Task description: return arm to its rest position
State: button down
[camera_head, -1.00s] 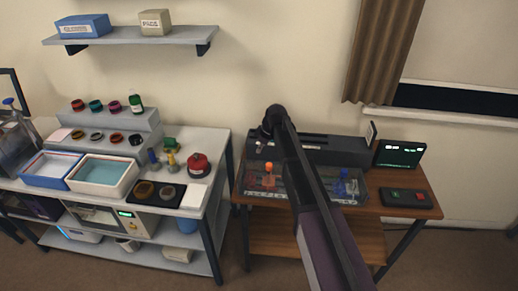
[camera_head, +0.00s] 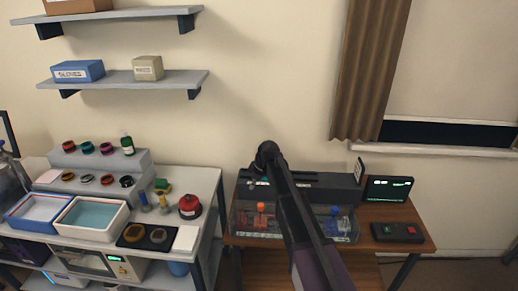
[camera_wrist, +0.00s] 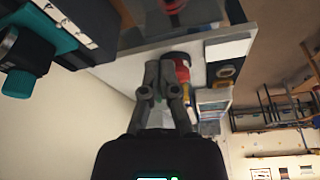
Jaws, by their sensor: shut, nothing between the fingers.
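My arm (camera_head: 302,222) reaches up from the bottom of the head view and extends over the machine on the wooden table. In the head view my gripper's fingers cannot be made out at the arm's far end. In the wrist view my gripper (camera_wrist: 167,68) is shut, its two fingers together with nothing held. The red round container (camera_wrist: 182,66) appears just beyond the fingertips there, apart from them as far as I can tell. It stands on the grey bench in the head view (camera_head: 190,206).
The wooden table (camera_head: 385,243) holds a dark machine with a clear-walled front (camera_head: 340,222), a monitor (camera_head: 389,189) and a control box (camera_head: 397,232). The grey bench left of it carries a blue tray (camera_head: 37,212), a white tray (camera_head: 92,217) and small rings. Wall shelves (camera_head: 125,77) are above.

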jog(key=s+d+f+m+g+h, duration=0.1)
jog(key=s+d+m+h, duration=0.2)
jog(key=s+d+m, duration=1.1)
jog(key=s+d, duration=0.9)
jog(key=s, duration=0.3)
jog(key=shift+s+m+h, duration=0.3)
